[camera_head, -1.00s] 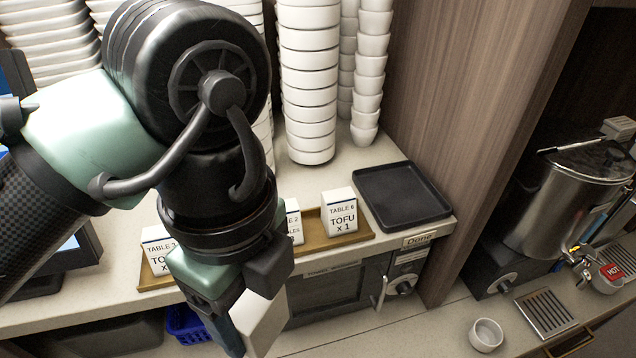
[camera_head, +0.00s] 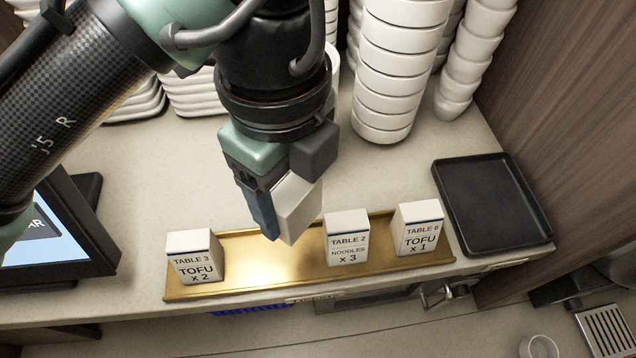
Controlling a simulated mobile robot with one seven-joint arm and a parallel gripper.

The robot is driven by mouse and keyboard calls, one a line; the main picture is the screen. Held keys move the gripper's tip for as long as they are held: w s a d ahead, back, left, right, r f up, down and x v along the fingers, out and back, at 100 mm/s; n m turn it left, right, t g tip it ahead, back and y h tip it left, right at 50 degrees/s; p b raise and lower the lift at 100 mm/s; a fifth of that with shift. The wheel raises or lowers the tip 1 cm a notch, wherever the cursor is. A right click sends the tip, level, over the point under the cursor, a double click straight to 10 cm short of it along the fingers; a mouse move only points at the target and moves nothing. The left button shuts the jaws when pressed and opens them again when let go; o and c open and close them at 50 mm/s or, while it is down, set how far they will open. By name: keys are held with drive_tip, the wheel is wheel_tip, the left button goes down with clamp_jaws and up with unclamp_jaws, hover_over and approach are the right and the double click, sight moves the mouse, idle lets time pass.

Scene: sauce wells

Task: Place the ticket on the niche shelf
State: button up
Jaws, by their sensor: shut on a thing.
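My gripper (camera_head: 282,188) points down above the gold tray, left of centre in the head view. It is shut on a white block-shaped ticket (camera_head: 302,212), held tilted; no print shows on its visible faces. Three more white tickets stand upright on the gold tray (camera_head: 262,256): TABLE 3 TOFU x 2 (camera_head: 194,258) at the left, TABLE 2 NOODLES x 3 (camera_head: 347,240) right of centre, and TABLE 6 TOFU x 1 (camera_head: 418,230) at the right end. The held ticket overlaps the tray's far edge in the picture; I cannot tell its exact height. I cannot tell which surface is the niche shelf.
A black square tray (camera_head: 490,205) lies on the counter (camera_head: 390,180) at the right. Tall stacks of white bowls (camera_head: 388,75) stand behind. A screen (camera_head: 45,240) stands at the left. The gold tray is bare between the TABLE 3 and TABLE 2 tickets.

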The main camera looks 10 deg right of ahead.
sight(294, 220)
drive_tip(key=f+p, duration=0.1)
drive_tip(key=f, duration=0.3)
drive_tip(key=shift+s+f, duration=0.1)
drive_tip(key=shift+s, duration=0.1)
wheel_tip(294, 220, down, 4)
drive_tip(key=shift+w+f+p, duration=0.1)
drive_tip(key=shift+f+p, duration=0.15)
drive_tip(key=shift+p, duration=0.2)
drive_tip(key=shift+f, duration=0.15)
drive_tip(key=shift+f, duration=0.1)
drive_tip(key=shift+f+b, duration=0.4)
drive_tip(key=shift+b, duration=0.05)
drive_tip(key=o, duration=1.4)
drive_tip(key=shift+r, duration=0.15)
